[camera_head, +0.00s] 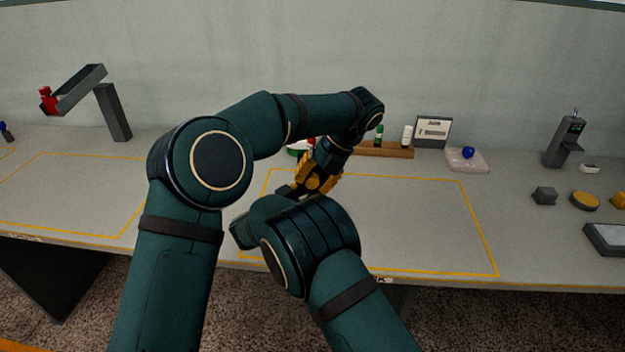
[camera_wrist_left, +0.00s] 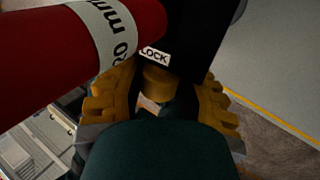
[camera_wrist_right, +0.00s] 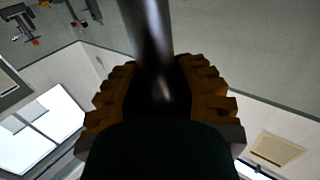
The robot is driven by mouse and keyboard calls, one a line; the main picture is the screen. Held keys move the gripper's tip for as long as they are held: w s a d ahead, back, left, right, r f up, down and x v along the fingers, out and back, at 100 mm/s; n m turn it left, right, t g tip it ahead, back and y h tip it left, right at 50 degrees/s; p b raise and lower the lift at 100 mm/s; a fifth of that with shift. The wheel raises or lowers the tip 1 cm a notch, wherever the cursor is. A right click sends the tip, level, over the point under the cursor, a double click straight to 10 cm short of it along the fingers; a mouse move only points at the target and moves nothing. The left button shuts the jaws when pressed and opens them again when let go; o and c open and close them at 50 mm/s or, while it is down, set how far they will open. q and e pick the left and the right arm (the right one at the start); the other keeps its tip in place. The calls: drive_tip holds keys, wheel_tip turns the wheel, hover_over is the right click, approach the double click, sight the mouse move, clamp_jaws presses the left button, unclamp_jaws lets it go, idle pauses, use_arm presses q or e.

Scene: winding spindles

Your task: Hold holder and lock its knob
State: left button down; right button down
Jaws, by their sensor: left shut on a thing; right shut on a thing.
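In the left wrist view, a dark holder (camera_wrist_left: 192,40) carries a white LOCK label and a brass-coloured knob (camera_wrist_left: 157,84). A red cylinder (camera_wrist_left: 60,55) with a white printed band lies beside it. My left gripper (camera_head: 318,176) points down in the head view. In its wrist view its yellow fingers (camera_wrist_left: 160,100) are shut around the knob. My right gripper (camera_wrist_right: 168,95) is shut on a smooth, shiny grey shaft (camera_wrist_right: 150,40), apparently part of the holder. In the head view my arms hide most of the holder and the right gripper.
A wooden rack (camera_head: 385,150) with small bottles stands behind, beside a sign (camera_head: 433,131). A pale tray (camera_head: 468,160) with a blue ball is right of it. A grey stand (camera_head: 113,112) is at left. The yellow-outlined table area (camera_head: 430,225) is clear at right.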

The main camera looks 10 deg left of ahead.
sight(312, 174)
idle(0.8)
use_arm(q)
drive_tip(key=c, duration=0.6)
unclamp_jaws()
drive_tip(key=shift+r, duration=0.15)
wheel_tip(312, 174, up, 10)
drive_tip(key=shift+f, duration=0.1)
